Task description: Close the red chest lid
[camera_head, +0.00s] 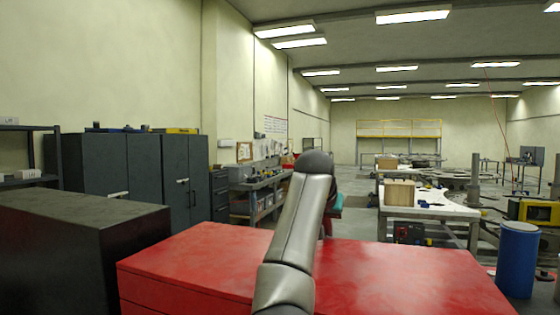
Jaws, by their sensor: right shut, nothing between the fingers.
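The red chest (190,262) fills the bottom of the head view, from the lower left to the right edge area. Its lid shows as a broad, flat red top, lying level or nearly so. A thin line runs along its front left side; I cannot tell whether there is a gap under the lid. My right arm rises in front of the chest and hides the middle of the lid. The right gripper (317,163), at the arm's dark upper end, is shut and empty; its separate fingers are hard to make out. My left gripper does not show.
A black cabinet (70,250) stands close at the left of the chest. Dark grey lockers (145,165) and a workbench (260,185) line the left wall. A blue barrel (518,260) stands at the right, near a white-topped table (430,205). The chest top is otherwise bare.

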